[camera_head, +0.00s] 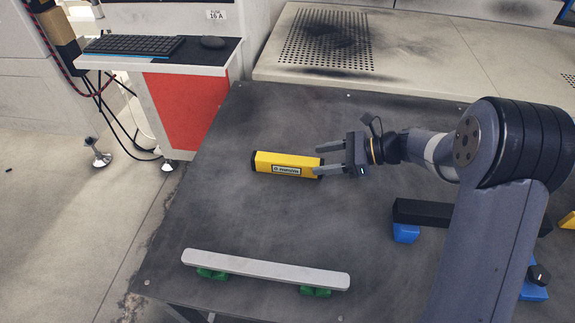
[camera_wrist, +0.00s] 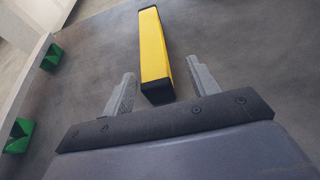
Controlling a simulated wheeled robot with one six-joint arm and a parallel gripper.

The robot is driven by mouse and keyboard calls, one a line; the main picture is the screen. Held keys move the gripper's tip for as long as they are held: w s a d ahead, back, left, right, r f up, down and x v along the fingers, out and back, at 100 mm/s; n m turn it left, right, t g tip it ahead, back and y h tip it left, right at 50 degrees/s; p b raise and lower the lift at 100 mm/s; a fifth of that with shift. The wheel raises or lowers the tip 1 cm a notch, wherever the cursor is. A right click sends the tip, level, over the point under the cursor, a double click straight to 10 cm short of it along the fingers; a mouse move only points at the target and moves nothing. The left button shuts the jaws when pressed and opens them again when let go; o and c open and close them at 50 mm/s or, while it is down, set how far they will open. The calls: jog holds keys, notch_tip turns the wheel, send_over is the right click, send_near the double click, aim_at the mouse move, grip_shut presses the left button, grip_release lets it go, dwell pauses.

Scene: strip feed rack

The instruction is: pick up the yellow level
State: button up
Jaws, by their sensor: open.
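The yellow level (camera_head: 286,164) is a yellow bar with black end caps and a label on its side. It lies on the dark table in the middle of the head view. My gripper (camera_head: 319,160) is open at the level's right end, with its fingers pointing left along the bar. In the wrist view the level (camera_wrist: 154,48) runs away from me, and its near black end is between the tips of my open gripper (camera_wrist: 160,75). A gap shows on both sides of it, so neither finger appears to touch it.
A pale bar (camera_head: 265,269) rests on green supports at the table's front. A black bar (camera_head: 424,212) on blue supports lies right, partly behind my arm. A keyboard (camera_head: 134,45) and mouse (camera_head: 213,42) are on a side desk. The table (camera_head: 215,215) around the level is clear.

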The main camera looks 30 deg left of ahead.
aim_at(303, 165)
jog(key=x, duration=0.4)
jog(key=b+x, duration=0.1)
jog(key=x, duration=0.1)
jog(key=shift+s+d, duration=0.2)
jog(key=shift+s, duration=0.15)
jog(key=c, duration=1.2)
